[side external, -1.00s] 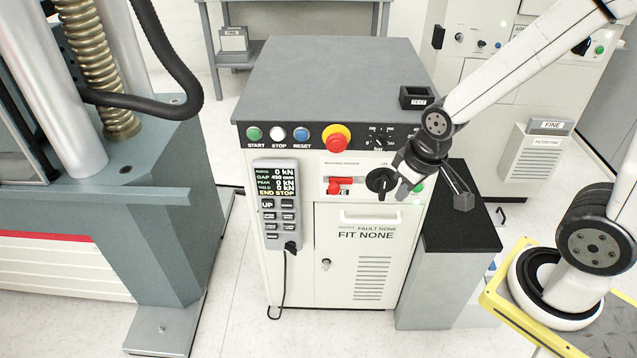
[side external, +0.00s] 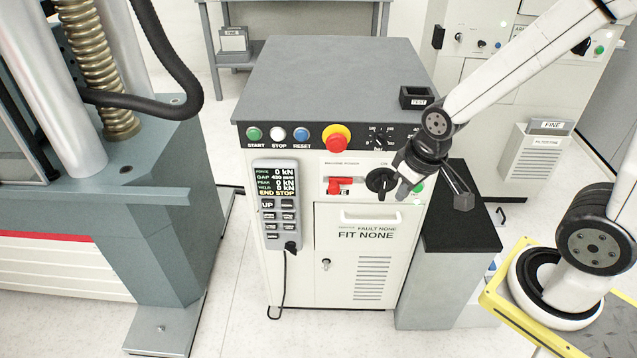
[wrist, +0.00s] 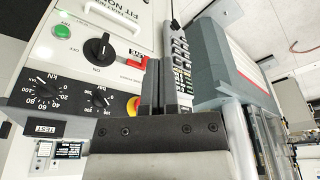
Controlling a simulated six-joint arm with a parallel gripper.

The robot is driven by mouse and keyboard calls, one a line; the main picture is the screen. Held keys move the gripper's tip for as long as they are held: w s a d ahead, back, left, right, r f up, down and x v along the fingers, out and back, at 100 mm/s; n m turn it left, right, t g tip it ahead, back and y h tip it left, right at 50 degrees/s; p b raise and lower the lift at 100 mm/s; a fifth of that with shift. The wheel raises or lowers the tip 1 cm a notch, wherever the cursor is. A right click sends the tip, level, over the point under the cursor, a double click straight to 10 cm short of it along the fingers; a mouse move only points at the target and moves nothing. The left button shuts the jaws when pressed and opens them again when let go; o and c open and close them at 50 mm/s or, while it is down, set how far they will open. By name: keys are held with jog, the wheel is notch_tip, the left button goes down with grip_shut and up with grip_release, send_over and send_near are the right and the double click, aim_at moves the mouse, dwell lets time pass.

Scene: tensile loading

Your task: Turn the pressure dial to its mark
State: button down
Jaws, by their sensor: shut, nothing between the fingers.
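My gripper (side external: 408,172) is in front of the cabinet, below and right of the dial, near the black rotary switch (side external: 379,182). In the wrist view the fingers (wrist: 165,85) are together, empty and apart from the dial. Whether they touch the cabinet I cannot tell.
A second dial (wrist: 44,90) marked kN sits beside the pressure dial. The stop button (side external: 337,138), red handle (side external: 340,186) and hanging pendant (side external: 277,205) are close by. A small black TEST box (side external: 416,98) stands on the cabinet's otherwise clear top.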

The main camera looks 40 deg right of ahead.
jog(key=c, duration=1.3)
grip_release()
jog(key=o, duration=0.7)
jog(key=shift+w, duration=0.15)
jog(key=o, duration=0.4)
jog(key=shift+w+a+f, duration=0.1)
jog(key=shift+w, duration=0.1)
jog(key=shift+c, duration=0.2)
jog(key=shift+o, duration=1.2)
jog(key=w+f+m+t, duration=0.2)
jog(key=w+m+t, duration=0.1)
jog(key=w, duration=0.3)
jog(key=shift+w+f+m, duration=0.2)
jog(key=shift+w+m, duration=0.05)
jog(key=shift+m, duration=0.55)
jog(key=m+t+h, duration=0.7)
jog(key=m+h, duration=0.6)
jog(key=m, duration=0.1)
send_near(381, 142)
jog(key=shift+w+d+f, duration=0.3)
jog(key=shift+w+d, duration=0.4)
jog(key=shift+d, duration=0.2)
jog(key=shift+d, duration=0.1)
